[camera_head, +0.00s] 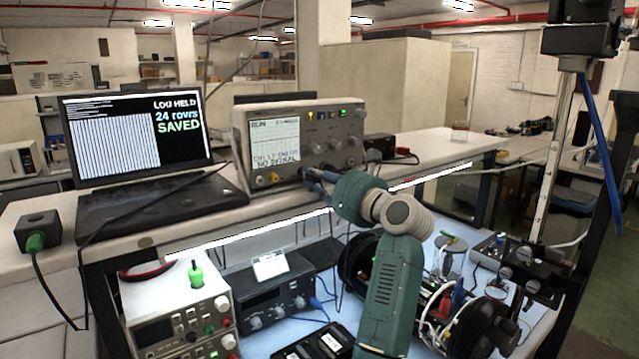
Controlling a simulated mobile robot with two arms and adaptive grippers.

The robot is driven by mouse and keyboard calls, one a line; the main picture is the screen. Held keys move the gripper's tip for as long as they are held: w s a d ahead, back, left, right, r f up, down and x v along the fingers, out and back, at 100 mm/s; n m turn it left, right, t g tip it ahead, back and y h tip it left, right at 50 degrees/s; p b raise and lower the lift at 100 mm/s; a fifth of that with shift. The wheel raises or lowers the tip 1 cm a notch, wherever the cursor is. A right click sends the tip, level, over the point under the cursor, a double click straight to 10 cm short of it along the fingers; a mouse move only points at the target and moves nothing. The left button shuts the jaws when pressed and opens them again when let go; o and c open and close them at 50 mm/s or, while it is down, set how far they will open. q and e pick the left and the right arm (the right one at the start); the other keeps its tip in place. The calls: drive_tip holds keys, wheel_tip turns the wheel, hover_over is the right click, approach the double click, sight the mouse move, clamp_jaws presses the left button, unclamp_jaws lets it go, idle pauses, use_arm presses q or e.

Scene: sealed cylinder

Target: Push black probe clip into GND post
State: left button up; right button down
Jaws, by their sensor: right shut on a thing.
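My right gripper (312,179) reaches up from the bottom middle to the lower front of the beige oscilloscope (330,140). Its fingers are closed at the panel's lower edge, on a small dark thing that I take for the black probe clip. The clip is mostly hidden by the fingers and too small to make out. I cannot pick out the GND post for certain, or tell whether the clip touches it. A yellow connector (275,178) shows on the panel left of the fingertips. The oscilloscope screen (274,141) reads "NO SIGNAL". My left gripper is not in view.
An open laptop (138,132) stands left of the oscilloscope, with a black cable over it. Below are a white bench instrument (178,318) with a green plug (196,273) and a black instrument (268,298). An opened cylinder with wiring (455,300) lies right of my arm.

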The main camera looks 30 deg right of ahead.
drive_tip(key=shift+r, duration=0.1)
idle(0.7)
drive_tip(key=shift+p, duration=0.45)
drive_tip(key=shift+d, duration=0.1)
idle(0.6)
drive_tip(key=shift+p, duration=0.7)
idle(0.4)
drive_tip(key=shift+p, duration=0.55)
drive_tip(key=shift+w, duration=0.4)
